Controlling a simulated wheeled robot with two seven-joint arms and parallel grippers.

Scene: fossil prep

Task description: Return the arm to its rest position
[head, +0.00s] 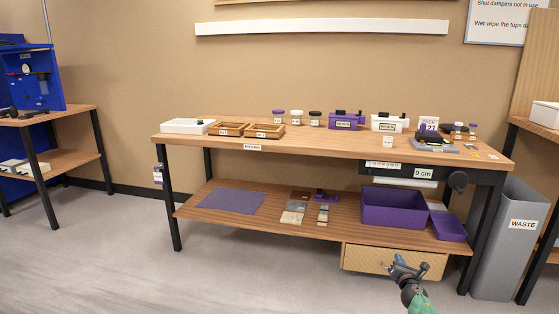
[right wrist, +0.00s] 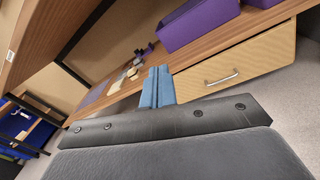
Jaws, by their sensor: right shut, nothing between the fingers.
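My right gripper (head: 405,264) shows at the bottom right of the head view, in front of the workbench and its wooden drawer. In the right wrist view its blue fingers (right wrist: 157,88) are together with nothing between them. The gripper is apart from the bench and touches nothing that I can see. My left gripper is in neither view.
The workbench (head: 330,147) carries trays, jars and boxes. Its lower shelf (head: 268,222) holds a purple mat (head: 232,200) and a purple bin (head: 395,207). Below it is a wooden drawer (head: 365,259). A grey waste bin (head: 510,245) stands at right. The floor in front is clear.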

